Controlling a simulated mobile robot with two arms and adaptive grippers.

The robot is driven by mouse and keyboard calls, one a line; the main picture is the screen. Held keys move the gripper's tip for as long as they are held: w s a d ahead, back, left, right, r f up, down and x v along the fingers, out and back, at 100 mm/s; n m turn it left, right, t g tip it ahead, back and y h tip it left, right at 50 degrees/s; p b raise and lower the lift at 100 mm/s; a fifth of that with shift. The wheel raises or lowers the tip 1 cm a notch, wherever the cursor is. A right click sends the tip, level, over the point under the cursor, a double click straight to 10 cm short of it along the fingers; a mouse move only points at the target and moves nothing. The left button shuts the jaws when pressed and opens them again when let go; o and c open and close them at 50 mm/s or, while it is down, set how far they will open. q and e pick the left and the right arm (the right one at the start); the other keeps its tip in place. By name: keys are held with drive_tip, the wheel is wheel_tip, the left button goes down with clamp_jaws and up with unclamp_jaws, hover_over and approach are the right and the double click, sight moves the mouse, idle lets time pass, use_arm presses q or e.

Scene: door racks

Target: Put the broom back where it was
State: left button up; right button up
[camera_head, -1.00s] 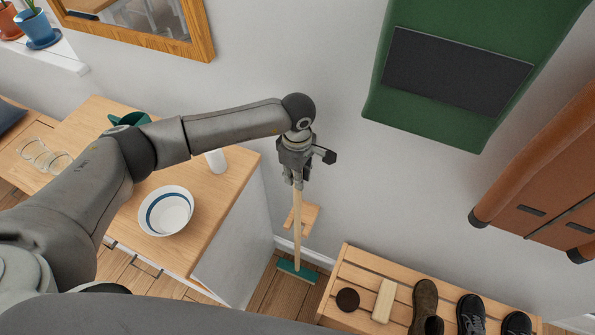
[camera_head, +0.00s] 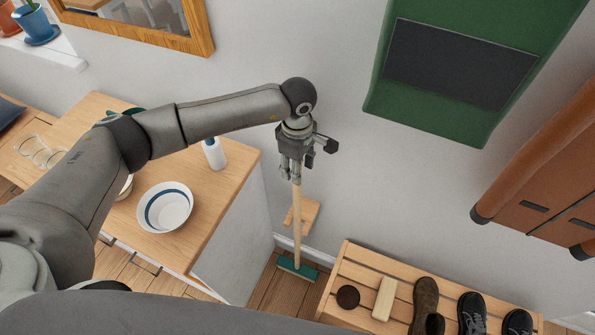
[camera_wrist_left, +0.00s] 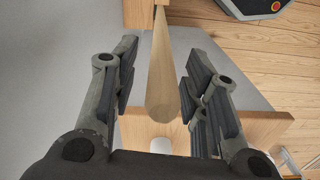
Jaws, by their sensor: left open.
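The broom stands near the wall, its pale wooden handle (camera_head: 297,215) close to upright and its teal head (camera_head: 298,268) on the floor. A small wooden wall bracket (camera_head: 311,212) is at the handle's mid-height; I cannot tell whether the handle sits in its slot. My left gripper (camera_head: 294,172) is open at the top of the handle. In the left wrist view the rounded handle end (camera_wrist_left: 162,95) lies between the spread fingers, with gaps on both sides. My right gripper is not in view.
A wooden-topped cabinet (camera_head: 215,205) with a bowl (camera_head: 165,208) and a white bottle (camera_head: 214,154) stands left of the broom. A slatted shoe bench (camera_head: 338,285) is at right. A green hanging bag (camera_head: 450,110) is on the wall above.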

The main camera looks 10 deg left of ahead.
use_arm(q)
wheel_tip(320, 180, up, 9)
drive_tip(key=b, duration=0.3)
drive_tip(key=shift+r, duration=0.35)
